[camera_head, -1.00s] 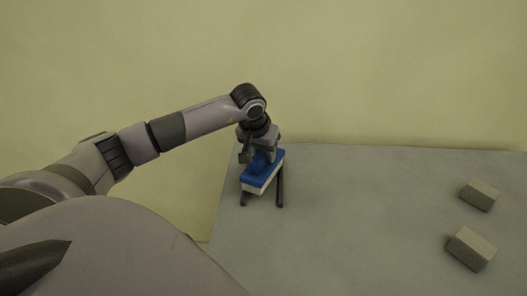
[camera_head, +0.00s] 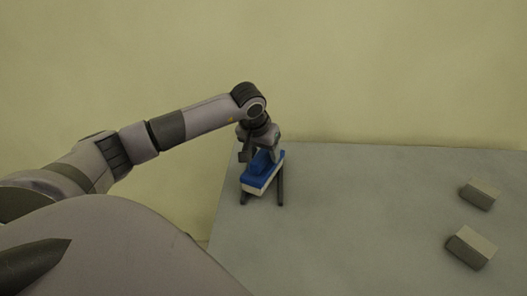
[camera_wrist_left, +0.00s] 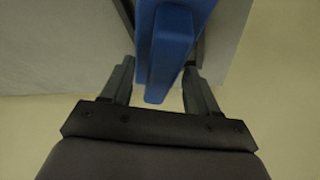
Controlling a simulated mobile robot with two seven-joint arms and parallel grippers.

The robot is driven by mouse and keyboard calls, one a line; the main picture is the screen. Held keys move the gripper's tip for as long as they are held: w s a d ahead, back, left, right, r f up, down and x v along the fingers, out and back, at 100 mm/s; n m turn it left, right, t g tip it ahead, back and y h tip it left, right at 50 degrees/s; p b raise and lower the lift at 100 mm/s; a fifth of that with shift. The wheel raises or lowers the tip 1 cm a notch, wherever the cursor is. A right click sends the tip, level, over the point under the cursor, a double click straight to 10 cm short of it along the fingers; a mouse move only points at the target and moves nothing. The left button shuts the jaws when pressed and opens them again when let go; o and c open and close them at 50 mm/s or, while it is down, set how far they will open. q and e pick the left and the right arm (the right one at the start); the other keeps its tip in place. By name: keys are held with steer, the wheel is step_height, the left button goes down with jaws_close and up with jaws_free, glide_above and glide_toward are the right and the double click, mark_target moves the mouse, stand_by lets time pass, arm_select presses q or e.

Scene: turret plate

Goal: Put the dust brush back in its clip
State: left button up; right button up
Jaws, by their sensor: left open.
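The dust brush (camera_head: 262,180) has a blue back and handle over a pale bristle block. My left gripper (camera_head: 260,153) is just above the brush in the head view. In the left wrist view my left gripper (camera_wrist_left: 158,66) is open, with one finger on each side of the blue handle (camera_wrist_left: 165,58) and visible gaps beside it. The underside of the brush and its contact with the rails are hidden. My right gripper is not in view.
Two grey blocks (camera_head: 479,194) (camera_head: 471,247) lie at the right of the grey table (camera_head: 360,220). The middle of the table is clear. A plain wall (camera_head: 390,70) stands behind the back edge.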

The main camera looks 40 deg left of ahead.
arm_select(q)
steer(key=v, duration=1.2)
steer(key=shift+b, duration=0.3)
steer(key=shift+r, duration=0.15)
